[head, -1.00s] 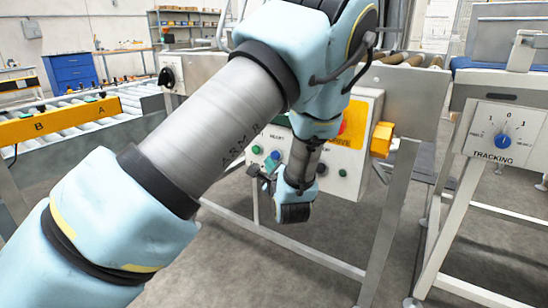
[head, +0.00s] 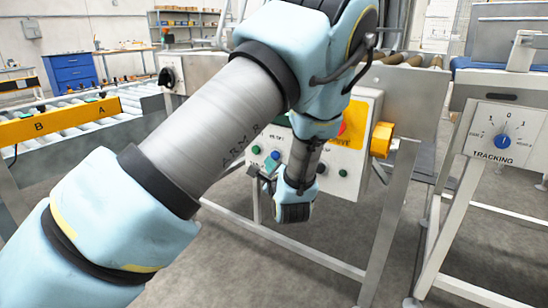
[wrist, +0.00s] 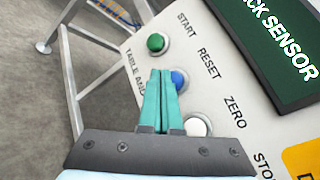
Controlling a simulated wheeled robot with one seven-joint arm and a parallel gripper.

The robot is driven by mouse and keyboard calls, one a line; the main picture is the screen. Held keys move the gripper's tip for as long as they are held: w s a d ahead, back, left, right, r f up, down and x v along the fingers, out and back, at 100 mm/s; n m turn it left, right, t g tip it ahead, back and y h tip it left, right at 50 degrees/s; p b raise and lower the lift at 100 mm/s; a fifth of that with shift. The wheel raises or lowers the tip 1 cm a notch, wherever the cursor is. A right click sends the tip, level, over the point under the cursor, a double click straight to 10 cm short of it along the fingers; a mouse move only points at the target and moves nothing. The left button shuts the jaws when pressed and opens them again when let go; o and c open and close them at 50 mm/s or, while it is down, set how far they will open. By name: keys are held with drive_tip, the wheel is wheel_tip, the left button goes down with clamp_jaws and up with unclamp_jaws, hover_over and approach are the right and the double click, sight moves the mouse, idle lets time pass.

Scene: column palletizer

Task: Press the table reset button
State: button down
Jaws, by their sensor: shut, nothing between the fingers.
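The blue button (wrist: 179,80) beside the RESET label is on the pale control panel (wrist: 225,105) in the wrist view. It also shows in the head view (head: 275,155). My gripper (wrist: 160,72) is shut and empty, its teal fingers pressed together. In the wrist view the fingertips overlap the left side of the blue button, hiding part of it. Whether they touch it I cannot tell. In the head view my gripper (head: 264,170) is just below and left of the blue button.
A green START button (wrist: 156,43) and a white ZERO button (wrist: 198,125) flank the blue one. A dark green sign (wrist: 275,45) borders the panel. A TRACKING switch box (head: 500,137) stands farther right.

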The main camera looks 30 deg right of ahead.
drive_tip(key=shift+d, duration=0.1)
drive_tip(key=shift+w+d+p, duration=0.2)
drive_tip(key=shift+p, duration=0.1)
drive_tip(key=shift+w+d, duration=0.25)
drive_tip(key=shift+d, duration=0.25)
idle(0.7)
drive_tip(key=shift+a+p, duration=0.1)
drive_tip(key=shift+p, duration=0.2)
drive_tip(key=shift+s+a+p, duration=0.35)
drive_tip(key=shift+s+a, duration=0.1)
drive_tip(key=shift+a, duration=0.3)
drive_tip(key=s+a, duration=0.1)
drive_tip(key=a, duration=0.1)
drive_tip(key=s+a+p, duration=0.1)
drive_tip(key=a, duration=0.1)
drive_tip(key=shift+s+a, duration=0.2)
idle(0.7)
